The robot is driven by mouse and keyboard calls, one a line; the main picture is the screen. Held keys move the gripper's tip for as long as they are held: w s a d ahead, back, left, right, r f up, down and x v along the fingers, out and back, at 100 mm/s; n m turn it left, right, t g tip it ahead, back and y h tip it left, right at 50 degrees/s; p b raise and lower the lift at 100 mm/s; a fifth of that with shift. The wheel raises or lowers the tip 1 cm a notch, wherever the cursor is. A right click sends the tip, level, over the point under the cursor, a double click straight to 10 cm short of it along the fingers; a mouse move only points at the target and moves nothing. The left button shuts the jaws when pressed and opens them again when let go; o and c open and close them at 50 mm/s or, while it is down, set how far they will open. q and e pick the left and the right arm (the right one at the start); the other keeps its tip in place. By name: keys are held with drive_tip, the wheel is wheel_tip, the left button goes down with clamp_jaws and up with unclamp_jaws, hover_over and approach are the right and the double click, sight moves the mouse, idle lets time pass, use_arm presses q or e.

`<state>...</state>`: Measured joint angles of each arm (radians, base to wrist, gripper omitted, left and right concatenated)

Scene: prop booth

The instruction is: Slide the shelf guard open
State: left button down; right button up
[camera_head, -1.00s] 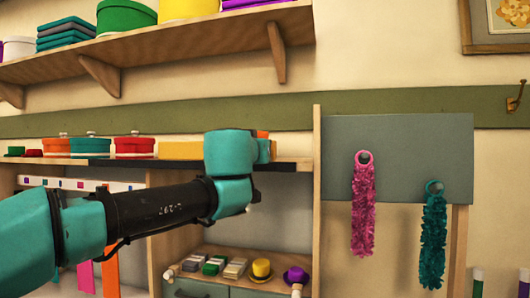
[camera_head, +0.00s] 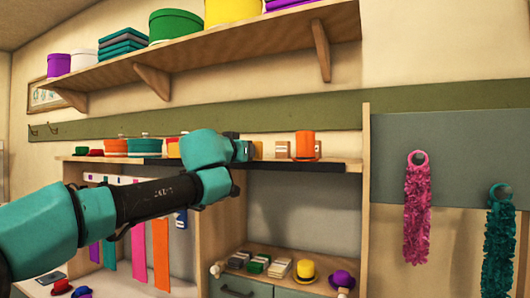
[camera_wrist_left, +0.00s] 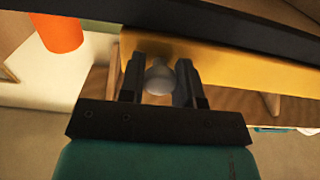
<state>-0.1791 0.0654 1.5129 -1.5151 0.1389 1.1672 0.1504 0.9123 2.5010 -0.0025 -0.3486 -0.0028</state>
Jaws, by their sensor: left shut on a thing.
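The shelf guard looks to be the yellow panel (camera_wrist_left: 245,78) in the left wrist view, beside the dark shelf edge. A pale round knob (camera_wrist_left: 160,78) sits on it near its end. My left gripper (camera_wrist_left: 160,62) has its two fingers shut around the knob. In the head view my left gripper (camera_head: 243,150) is at the middle shelf (camera_head: 335,165), left of an orange hat (camera_head: 306,145), and my arm hides most of the guard. My right gripper is not in view.
Small boxes (camera_head: 282,149) stand by the orange hat on the uncovered shelf stretch. Round boxes (camera_head: 145,147) stand to the left. A wooden upright (camera_head: 366,190) bounds the shelf on the right. A pink boa (camera_head: 417,210) hangs beyond it. A higher shelf (camera_head: 230,50) runs above.

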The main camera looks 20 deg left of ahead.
use_arm(q)
drive_tip(key=shift+a, duration=0.25)
drive_tip(key=c, duration=0.8)
unclamp_jaws()
drive_tip(key=shift+s, duration=0.15)
drive_tip(key=s, duration=1.7)
drive_tip(key=shift+a, duration=0.4)
